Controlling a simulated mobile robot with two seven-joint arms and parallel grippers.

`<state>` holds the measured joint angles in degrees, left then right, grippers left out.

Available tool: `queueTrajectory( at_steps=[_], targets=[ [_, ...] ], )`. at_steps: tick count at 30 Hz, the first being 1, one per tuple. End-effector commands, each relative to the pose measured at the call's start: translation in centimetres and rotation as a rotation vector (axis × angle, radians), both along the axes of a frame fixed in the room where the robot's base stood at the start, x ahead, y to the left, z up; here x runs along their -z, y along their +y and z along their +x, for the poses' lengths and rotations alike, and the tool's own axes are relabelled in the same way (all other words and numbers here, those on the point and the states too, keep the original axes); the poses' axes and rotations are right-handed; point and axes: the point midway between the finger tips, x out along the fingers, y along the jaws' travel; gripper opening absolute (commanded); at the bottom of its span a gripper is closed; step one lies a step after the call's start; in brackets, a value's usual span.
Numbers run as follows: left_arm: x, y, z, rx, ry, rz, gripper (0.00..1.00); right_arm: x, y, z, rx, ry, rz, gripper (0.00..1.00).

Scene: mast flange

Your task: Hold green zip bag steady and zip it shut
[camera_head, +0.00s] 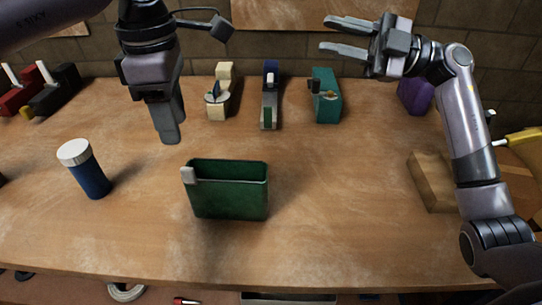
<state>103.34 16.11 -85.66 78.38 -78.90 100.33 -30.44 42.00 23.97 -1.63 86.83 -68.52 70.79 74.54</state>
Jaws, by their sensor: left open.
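The green zip bag (229,194) stands upright on the wooden table, near the middle front. Its top is open, and a pale pull tab (188,175) sits at the left end of its rim. My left gripper (171,138) points down above and behind the bag's left end, apart from it; its fingers overlap in this view. It holds nothing that I can see. My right gripper (331,34) is raised at the upper right, fingers pointing left, spread apart and empty. It is well away from the bag.
A blue tumbler with a white lid (86,170) stands left of the bag. A cream device (220,93), a navy one (269,95) and a teal one (325,96) stand along the back. A wooden block (432,180) lies at right.

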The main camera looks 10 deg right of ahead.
Motion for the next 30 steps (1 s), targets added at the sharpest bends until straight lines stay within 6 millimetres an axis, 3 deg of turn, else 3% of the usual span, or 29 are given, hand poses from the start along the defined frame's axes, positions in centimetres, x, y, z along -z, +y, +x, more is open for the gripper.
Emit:
queueTrajectory(
  at_steps=[1, 6, 13, 18, 23, 30],
  targets=[
    [0.0, 0.0, 0.0, 0.000, 0.000, 0.000, 0.43, -0.1, 2.2, 0.0, -0.036, -0.017, -0.073, 0.33],
    [0.0, 0.0, 0.0, 0.000, 0.000, 0.000, 0.43, 1.2, 8.5, -0.2, -0.137, -0.066, -0.348, 0.33],
    [0.0, 0.0, 0.0, 0.000, 0.000, 0.000, 0.43, 3.6, 13.9, -0.6, -0.218, -0.150, -0.759, 0.33],
    [0.0, 0.0, 0.0, 0.000, 0.000, 0.000, 0.43, 5.3, 15.4, -0.2, -0.225, -0.215, -1.081, 0.33],
    [0.0, 0.0, 0.0, 0.000, 0.000, 0.000, 0.43, 7.3, 15.3, -0.2, -0.229, -0.246, -1.359, 0.33],
    [0.0, 0.0, 0.0, 0.000, 0.000, 0.000, 0.43, 13.9, 14.5, -3.1, -0.371, -0.186, -1.616, 0.33]
  ],
)
